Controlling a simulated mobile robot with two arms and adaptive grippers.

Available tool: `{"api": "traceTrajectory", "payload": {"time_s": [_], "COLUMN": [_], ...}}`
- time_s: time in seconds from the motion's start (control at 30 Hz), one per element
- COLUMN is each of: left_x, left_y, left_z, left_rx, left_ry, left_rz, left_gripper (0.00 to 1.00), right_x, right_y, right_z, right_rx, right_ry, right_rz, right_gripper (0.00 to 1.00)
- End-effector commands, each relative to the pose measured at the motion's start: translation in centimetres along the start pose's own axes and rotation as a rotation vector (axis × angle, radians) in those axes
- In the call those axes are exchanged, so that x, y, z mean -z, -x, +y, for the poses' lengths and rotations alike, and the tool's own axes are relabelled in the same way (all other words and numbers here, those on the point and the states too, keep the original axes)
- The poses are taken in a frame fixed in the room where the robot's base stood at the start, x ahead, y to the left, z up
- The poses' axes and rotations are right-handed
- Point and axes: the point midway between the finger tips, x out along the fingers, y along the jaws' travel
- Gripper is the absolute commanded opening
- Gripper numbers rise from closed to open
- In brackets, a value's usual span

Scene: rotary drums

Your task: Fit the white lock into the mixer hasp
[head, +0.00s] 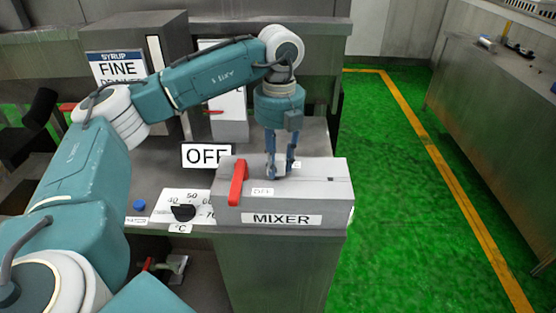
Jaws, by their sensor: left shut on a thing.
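The grey mixer box (235,215) with its "MIXER" label stands on the front right corner of the bench. A red lever (238,183) sits on its left part, beside a small "OFF" label. My left gripper (280,170) points down over the top of the box. It is shut on a small white thing, likely the white lock (281,169), mostly hidden between the fingers. I cannot tell whether the lock touches the box. The hasp is not clear to me; a small dark mark (331,179) shows on the top, right of the gripper. My right gripper is not in view.
A dark knob (183,212) with a temperature scale and a blue button (139,205) are left of the box. An "OFF" sign (206,155) stands behind them. Another bench (490,100) is at the far right. The green floor (400,200) between is clear.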

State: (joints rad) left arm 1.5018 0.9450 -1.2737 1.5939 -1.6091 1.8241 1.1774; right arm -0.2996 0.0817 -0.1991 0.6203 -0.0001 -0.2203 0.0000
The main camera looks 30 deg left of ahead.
Motion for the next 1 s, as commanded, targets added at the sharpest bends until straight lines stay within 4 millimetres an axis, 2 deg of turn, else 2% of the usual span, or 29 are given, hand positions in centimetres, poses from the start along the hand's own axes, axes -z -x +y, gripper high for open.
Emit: {"api": "traceTrajectory", "payload": {"time_s": [0.63, 0.67, 0.77, 1.0], "left_x": [0.0, 0.0, 0.0, 0.0], "left_y": [-1.6, -1.6, -1.6, -1.6], "left_z": [0.0, 0.0, 0.0, 0.0], "left_rx": [0.001, 0.001, 0.001, 0.000], "left_ry": [0.000, 0.000, 0.000, 0.000], "left_rz": [-0.001, -0.001, -0.001, 0.000], "left_gripper": [0.00, 0.30, 0.50, 0.50], "right_x": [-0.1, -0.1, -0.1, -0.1], "right_y": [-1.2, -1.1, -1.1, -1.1], "right_z": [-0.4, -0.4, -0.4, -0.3], "right_rx": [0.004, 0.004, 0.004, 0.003], "right_ry": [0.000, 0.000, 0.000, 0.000], "right_rz": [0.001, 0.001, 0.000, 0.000], "right_gripper": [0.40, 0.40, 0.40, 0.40]}}
